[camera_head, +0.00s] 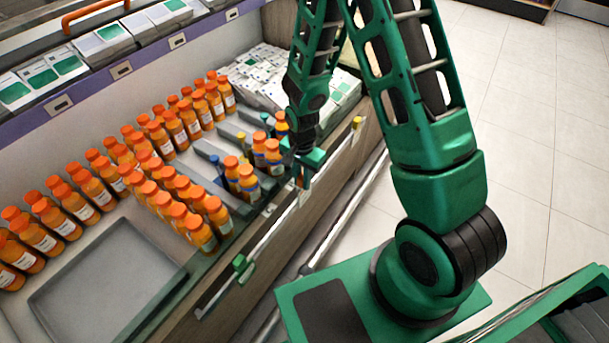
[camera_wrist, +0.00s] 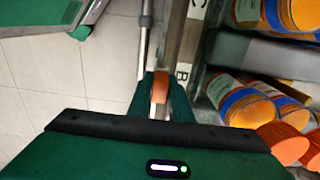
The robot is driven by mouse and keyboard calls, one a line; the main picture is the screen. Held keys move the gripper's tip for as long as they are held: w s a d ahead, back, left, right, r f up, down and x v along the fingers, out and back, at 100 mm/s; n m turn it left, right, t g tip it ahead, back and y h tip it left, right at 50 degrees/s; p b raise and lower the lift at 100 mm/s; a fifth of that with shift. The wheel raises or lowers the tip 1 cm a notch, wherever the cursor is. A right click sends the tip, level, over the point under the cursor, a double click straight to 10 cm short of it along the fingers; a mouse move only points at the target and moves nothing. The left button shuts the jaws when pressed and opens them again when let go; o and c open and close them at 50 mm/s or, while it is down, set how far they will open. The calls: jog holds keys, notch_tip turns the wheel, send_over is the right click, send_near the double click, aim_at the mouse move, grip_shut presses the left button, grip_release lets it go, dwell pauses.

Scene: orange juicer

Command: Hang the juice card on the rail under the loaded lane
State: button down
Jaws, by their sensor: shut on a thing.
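My gripper (camera_head: 303,177) is at the shelf's front edge, pointing down. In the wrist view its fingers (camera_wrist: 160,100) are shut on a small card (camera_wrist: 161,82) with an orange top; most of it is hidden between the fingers. In the head view the card (camera_head: 305,196) shows as a small pale piece below the fingers. The rail (camera_head: 268,240) runs along the shelf front. Beside the fingers, a label B (camera_wrist: 182,76) and a label C (camera_wrist: 195,10) show. Blue-banded juice bottles (camera_head: 249,183) stand in lanes behind the front edge. I cannot tell whether the card touches the rail.
Many orange bottles (camera_head: 150,135) stand in rows at the left. A grey tray (camera_head: 105,280) lies empty at the front left. White cartons (camera_head: 262,75) lie at the back. A green clip (camera_head: 240,263) sits on the rail. The tiled floor (camera_head: 530,130) is clear.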

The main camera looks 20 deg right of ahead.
jog(key=shift+f, duration=1.65)
jog(key=c, duration=1.5)
grip_release()
jog(key=shift+c, duration=0.2)
jog(key=shift+w+a, duration=0.1)
jog(key=shift+w, duration=0.05)
jog(key=shift+r, duration=0.15)
jog(key=shift+w+r, duration=0.1)
jog(key=shift+r, duration=0.15)
jog(key=r, duration=1)
jog(key=shift+s, duration=0.3)
